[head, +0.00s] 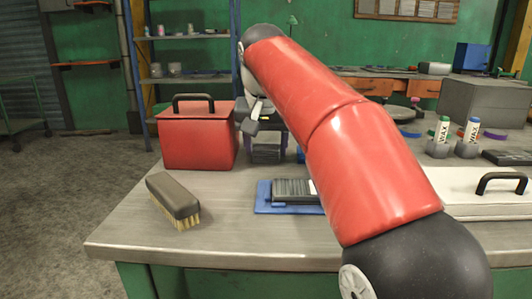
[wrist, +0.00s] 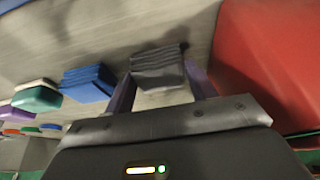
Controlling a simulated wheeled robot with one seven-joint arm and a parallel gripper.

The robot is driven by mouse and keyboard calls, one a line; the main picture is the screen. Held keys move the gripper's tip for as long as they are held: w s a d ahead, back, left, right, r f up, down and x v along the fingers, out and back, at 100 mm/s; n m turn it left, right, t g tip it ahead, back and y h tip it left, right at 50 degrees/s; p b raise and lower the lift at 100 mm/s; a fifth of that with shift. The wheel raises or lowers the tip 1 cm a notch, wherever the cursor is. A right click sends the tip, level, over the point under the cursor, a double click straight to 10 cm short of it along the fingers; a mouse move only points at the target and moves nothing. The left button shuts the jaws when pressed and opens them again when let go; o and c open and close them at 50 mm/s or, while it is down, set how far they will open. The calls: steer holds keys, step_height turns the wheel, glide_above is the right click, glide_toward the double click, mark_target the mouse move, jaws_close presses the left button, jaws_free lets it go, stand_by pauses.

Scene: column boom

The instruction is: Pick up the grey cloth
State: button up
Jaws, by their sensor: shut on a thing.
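The grey cloth (wrist: 157,66) is a folded, layered stack between the two purple fingers of my gripper (wrist: 158,84) in the wrist view. The fingers are shut on its sides. In the head view the grey cloth (head: 265,153) shows small, just right of the red toolbox, below my gripper (head: 266,140), which is partly hidden by my red arm. I cannot tell whether the cloth touches the bench or is just above it.
The red toolbox (head: 198,140) stands close beside the gripper. A folded blue cloth (wrist: 88,83) lies on the other side. A brush (head: 174,198) and a dark block on a blue board (head: 272,208) lie nearer.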

mark_target(266, 147)
step_height(266, 147, up, 10)
steer(key=p, duration=0.5)
